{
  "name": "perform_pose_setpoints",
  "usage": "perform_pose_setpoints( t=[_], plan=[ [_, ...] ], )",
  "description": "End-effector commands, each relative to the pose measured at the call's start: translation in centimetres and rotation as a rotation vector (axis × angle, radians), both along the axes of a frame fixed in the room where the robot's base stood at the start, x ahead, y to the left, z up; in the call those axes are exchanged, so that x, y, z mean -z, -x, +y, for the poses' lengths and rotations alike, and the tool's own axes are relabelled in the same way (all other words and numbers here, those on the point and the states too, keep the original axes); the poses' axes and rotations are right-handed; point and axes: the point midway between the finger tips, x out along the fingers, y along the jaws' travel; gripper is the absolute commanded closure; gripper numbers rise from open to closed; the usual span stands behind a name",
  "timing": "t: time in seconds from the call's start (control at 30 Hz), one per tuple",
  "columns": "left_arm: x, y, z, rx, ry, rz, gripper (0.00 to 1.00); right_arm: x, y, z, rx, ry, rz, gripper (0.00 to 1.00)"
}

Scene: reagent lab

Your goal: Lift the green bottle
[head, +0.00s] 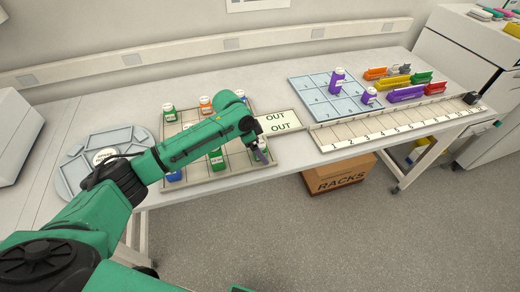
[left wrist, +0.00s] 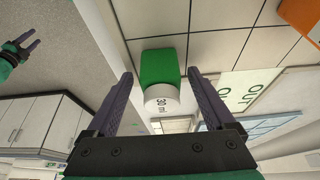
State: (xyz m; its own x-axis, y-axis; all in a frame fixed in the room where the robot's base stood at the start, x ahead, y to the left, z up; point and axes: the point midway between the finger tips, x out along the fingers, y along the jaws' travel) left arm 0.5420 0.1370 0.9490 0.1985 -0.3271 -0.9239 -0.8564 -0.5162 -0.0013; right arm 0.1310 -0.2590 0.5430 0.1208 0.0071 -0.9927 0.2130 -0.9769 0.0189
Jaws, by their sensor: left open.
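The green bottle (left wrist: 160,66) with a white cap marked "30 ml" shows in the left wrist view. It lies between the two finger lines of my left gripper (head: 262,156), with a visible gap on each side. My left gripper is open and holds nothing. In the head view this gripper is over the right front part of the gridded tray (head: 205,183), and my arm hides much of that tray. Other green bottles stand there, one at the back left (head: 169,112) and one near the middle (head: 216,159). My right gripper (left wrist: 24,44) shows at the left wrist view's edge, its fingers apart.
An orange-labelled bottle (head: 205,103) and a blue one (head: 173,176) stand on the same tray. An OUT panel (head: 283,122) adjoins it at the right. A round grey tray (head: 75,178) is at the left. A blue rack (head: 310,100) with purple bottles lies farther right.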

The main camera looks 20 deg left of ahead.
Motion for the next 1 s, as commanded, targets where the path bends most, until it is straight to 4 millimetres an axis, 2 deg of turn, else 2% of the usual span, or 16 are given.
perform_pose_setpoints(
  t=[0.1,0.13,0.27,0.3,0.33,0.37,0.63,0.77,0.87,1.0],
  plan=[
    [0.0,0.0,0.0,0.0,0.0,0.0,0.12,0.2,1.3,-0.1,0.001,0.001,0.02,0.5],
    [0.0,0.0,0.0,0.0,0.0,0.0,0.16,0.2,1.7,-0.1,0.001,0.002,0.026,0.5],
    [0.0,0.0,0.1,0.0,0.0,-0.001,0.66,0.3,2.5,-0.1,0.001,0.003,0.041,0.5],
    [0.0,0.0,0.1,0.0,0.0,-0.001,0.81,0.3,2.5,-0.1,0.001,0.003,0.041,0.5],
    [0.0,0.0,0.1,0.0,0.0,-0.001,0.93,0.3,2.5,-0.1,0.001,0.003,0.04,0.5],
    [0.0,0.0,0.1,0.0,0.0,0.0,1.0,0.3,2.4,-0.1,0.001,0.002,0.039,0.5],
    [-0.2,0.0,0.1,0.0,0.0,-0.001,1.0,0.3,1.9,-0.1,0.0,0.003,0.031,0.5],
    [-1.2,-0.1,0.1,0.0,0.0,-0.002,1.0,0.6,1.8,-0.1,0.0,0.003,0.03,0.5],
    [-3.0,-0.1,0.1,-0.001,0.0,-0.005,1.0,1.0,1.8,-0.1,0.001,0.002,0.029,0.5],
    [-7.5,-0.2,0.0,0.0,0.002,-0.01,1.0,2.1,1.7,-0.1,0.001,0.002,0.028,0.5]
  ],
)
